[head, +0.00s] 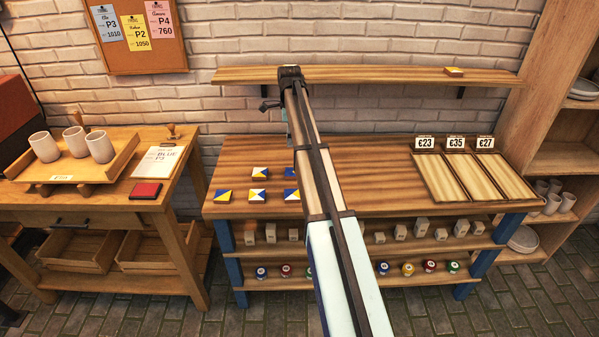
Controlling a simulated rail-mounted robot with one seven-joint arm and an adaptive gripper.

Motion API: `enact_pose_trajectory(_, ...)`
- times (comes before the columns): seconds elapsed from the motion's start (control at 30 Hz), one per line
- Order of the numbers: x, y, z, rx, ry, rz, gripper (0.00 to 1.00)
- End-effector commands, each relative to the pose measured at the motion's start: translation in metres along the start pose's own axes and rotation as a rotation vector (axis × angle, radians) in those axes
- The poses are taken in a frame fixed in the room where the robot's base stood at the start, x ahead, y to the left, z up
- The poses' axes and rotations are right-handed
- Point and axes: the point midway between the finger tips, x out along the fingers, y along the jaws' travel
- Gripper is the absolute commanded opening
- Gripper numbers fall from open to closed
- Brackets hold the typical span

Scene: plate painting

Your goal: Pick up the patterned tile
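Several patterned tiles in blue, white and yellow lie flat on the middle wooden bench. One patterned tile (222,196) is at the left, with another (258,195) to its right. Two more, a tile (260,173) and a tile (290,173), lie in the row behind. A further tile (292,195) is close beside my arm in the picture. A small tile-like piece (454,72) with a yellow top lies on the wall shelf. My arm crosses the bench and reaches up to the shelf. Its far end is dark and small; I cannot make out the gripper's fingers.
The bench (390,190) has clear wood right of my arm. A tray (437,180) with three compartments and price cards stands at its right. Blocks and paint pots (382,268) fill the lower shelves. A side table (95,217) at left holds cups. The wall shelf (380,76) is mostly bare.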

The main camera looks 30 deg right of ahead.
Motion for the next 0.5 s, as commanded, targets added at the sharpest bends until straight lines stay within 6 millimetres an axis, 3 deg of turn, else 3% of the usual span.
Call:
enact_pose_trajectory(0.03, -0.006, -0.008, 0.002, 0.005, -0.004, 0.002, 0.9)
enact_pose_trajectory(0.17, -0.001, -0.009, 0.002, 0.011, -0.008, 0.006, 0.9)
enact_pose_trajectory(0.5, 0.062, -0.007, 0.002, 0.01, -0.007, 0.007, 0.9)
